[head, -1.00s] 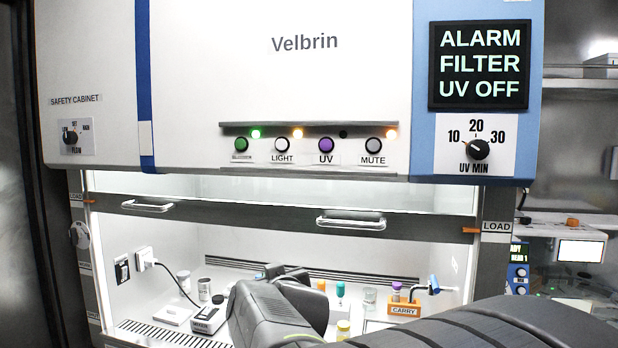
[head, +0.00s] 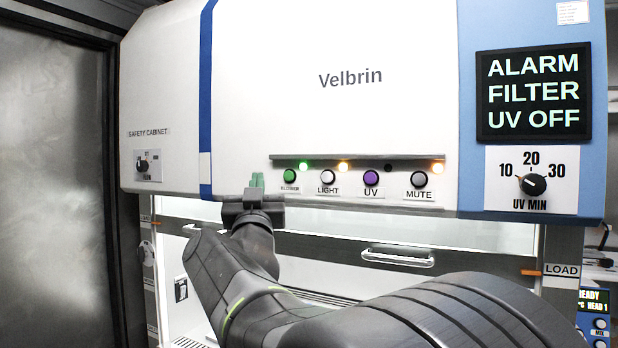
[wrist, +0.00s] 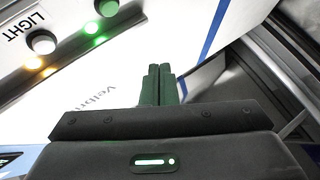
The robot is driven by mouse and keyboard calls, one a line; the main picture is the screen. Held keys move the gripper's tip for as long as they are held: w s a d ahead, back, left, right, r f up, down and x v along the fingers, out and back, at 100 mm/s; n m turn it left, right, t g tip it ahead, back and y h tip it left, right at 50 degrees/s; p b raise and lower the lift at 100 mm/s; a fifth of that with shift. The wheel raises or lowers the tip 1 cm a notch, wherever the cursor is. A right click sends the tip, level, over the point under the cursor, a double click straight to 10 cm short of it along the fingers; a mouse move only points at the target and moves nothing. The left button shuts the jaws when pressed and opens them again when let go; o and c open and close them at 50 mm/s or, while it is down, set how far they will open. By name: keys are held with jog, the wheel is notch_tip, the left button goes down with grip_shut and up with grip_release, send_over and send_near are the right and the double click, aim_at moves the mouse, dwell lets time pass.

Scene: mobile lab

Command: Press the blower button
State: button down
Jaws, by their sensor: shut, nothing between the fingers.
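The blower button (head: 289,177) is a round green button at the left end of the button row on the safety cabinet's front panel. Its small label below is hard to read. It also shows at the top edge of the wrist view (wrist: 107,7), partly cut off. My gripper (head: 257,180) is shut and empty, its green fingertips just left of the button in the head view. In the wrist view the shut fingertips (wrist: 160,68) are apart from the button, over the white panel.
The light button (head: 328,178), UV button (head: 371,178) and mute button (head: 419,180) sit to the right in the same row. A dark ledge (head: 360,158) with small lamps runs above them. A flow knob (head: 142,166) is at the left. The sash handle (head: 398,258) is below.

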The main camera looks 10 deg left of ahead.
aim_at(289, 176)
jog(key=shift+w+d+b, duration=0.3)
jog(key=shift+w+d, duration=0.2)
jog(key=shift+w, duration=0.9)
jog(key=shift+w+d+b, duration=0.35)
jog(key=shift+w+d, duration=0.15)
jog(key=shift+w, duration=0.85)
jog(key=shift+w+d+b, duration=0.3)
jog(key=shift+w+d, duration=0.2)
jog(key=shift+w, duration=0.9)
jog(key=shift+w, duration=0.15)
jog(key=shift+w+d, duration=0.15)
jog(key=shift+w, duration=0.1)
jog(key=shift+w+d+b, duration=0.15)
jog(key=shift+w+b, duration=0.25)
jog(key=shift+w, duration=0.05)
jog(key=shift+s, duration=0.1)
jog(key=shift+s+a, duration=0.25)
jog(key=shift+s, duration=0.5)
